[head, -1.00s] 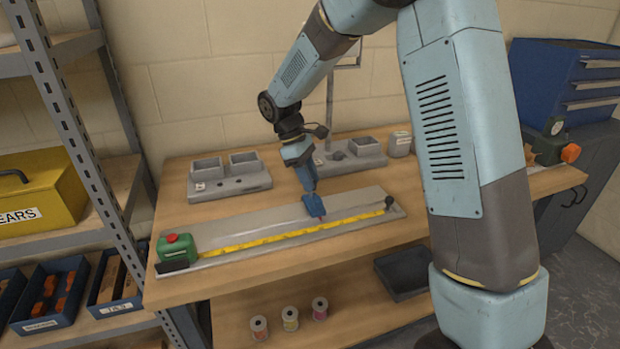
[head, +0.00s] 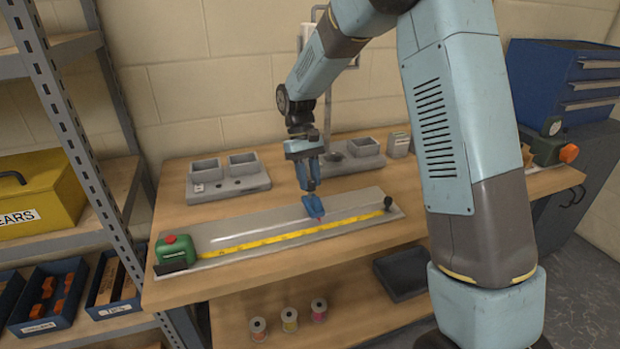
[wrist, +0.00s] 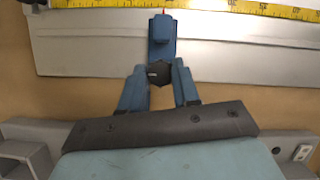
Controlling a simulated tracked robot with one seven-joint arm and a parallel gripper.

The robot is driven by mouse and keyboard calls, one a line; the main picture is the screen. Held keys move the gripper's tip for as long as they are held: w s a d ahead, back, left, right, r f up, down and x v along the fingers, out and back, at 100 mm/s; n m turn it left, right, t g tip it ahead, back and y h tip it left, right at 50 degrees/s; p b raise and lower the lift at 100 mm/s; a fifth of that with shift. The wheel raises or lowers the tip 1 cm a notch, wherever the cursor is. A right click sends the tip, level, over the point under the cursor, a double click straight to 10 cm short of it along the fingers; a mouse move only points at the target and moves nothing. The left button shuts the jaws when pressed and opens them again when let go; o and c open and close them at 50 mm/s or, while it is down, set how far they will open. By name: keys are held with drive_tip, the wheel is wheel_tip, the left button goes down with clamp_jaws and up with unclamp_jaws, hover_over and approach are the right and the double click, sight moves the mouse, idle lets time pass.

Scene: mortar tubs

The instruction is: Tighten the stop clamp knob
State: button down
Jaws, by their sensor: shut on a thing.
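The blue stop clamp (head: 315,207) sits across the grey metal rail (head: 345,204) on the bench, close to the yellow tape. It also shows at the top middle of the wrist view (wrist: 162,48). A dark faceted knob (wrist: 157,73) is at the clamp's near end in the wrist view. My gripper (head: 308,188) reaches down behind the clamp in the head view. In the wrist view its two blue fingers (wrist: 159,80) are shut on the knob, one on each side. The knob is hidden in the head view.
A green tape measure (head: 175,250) stands at the rail's left end, its yellow tape (head: 270,241) running along the rail to a black post (head: 388,203). Grey tubs (head: 207,172) stand on a base behind the rail. Bare wood lies in front.

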drive_tip(key=shift+w, duration=0.15)
drive_tip(key=c, duration=0.8)
unclamp_jaws()
drive_tip(key=shift+c, duration=0.2)
drive_tip(key=v, duration=1.3)
drive_tip(key=shift+r, duration=0.3)
drive_tip(key=shift+w, duration=0.15)
